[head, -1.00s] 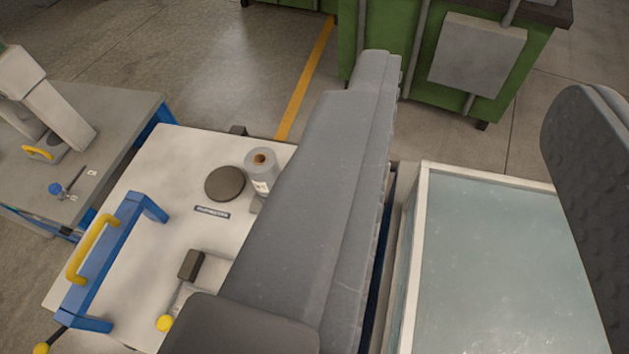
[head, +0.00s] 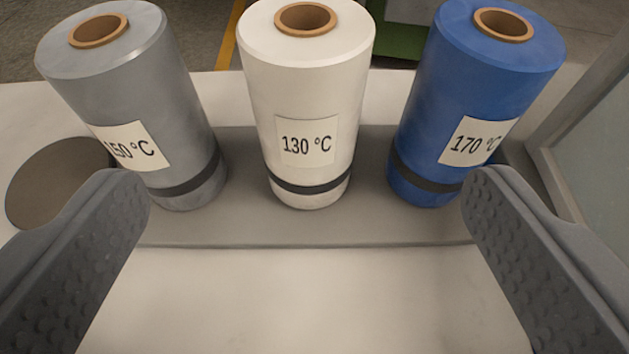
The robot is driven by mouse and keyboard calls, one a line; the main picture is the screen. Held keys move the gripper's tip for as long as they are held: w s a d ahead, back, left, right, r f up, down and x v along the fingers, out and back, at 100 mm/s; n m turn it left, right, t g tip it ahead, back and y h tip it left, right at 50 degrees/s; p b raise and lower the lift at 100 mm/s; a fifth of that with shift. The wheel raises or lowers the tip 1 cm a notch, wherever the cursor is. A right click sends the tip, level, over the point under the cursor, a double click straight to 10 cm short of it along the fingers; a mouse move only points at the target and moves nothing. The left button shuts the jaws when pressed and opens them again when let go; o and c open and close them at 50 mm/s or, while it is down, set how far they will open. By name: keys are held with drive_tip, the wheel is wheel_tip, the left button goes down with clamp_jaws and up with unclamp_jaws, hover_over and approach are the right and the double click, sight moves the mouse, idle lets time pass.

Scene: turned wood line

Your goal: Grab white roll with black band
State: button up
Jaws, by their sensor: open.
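The white roll (head: 307,95) stands upright in the middle of the head view, between two other rolls. It has a brown core at its top, a label reading 130 °C and a black band near its base. My gripper (head: 307,195) is open, with one dark textured finger at the left and one at the right. Nothing is between the fingers; the white roll stands beyond them, roughly centred on the gap.
A grey roll (head: 130,90) stands close on the left and a blue roll (head: 475,90) on the right. All three stand on a grey strip (head: 300,232) on a pale table (head: 300,300). A dark disc (head: 55,185) lies at the left. A glass-sided box (head: 590,120) is at the right.

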sight(309, 106)
drive_tip(key=x, duration=0.8)
drive_tip(key=shift+f+b, duration=0.35)
drive_tip(key=shift+b, duration=0.05)
drive_tip(key=shift+w, duration=0.55)
drive_tip(key=shift+b+x, duration=0.35)
drive_tip(key=shift+x, duration=2)
drive_tip(key=shift+r, duration=0.15)
drive_tip(key=c, duration=1.2)
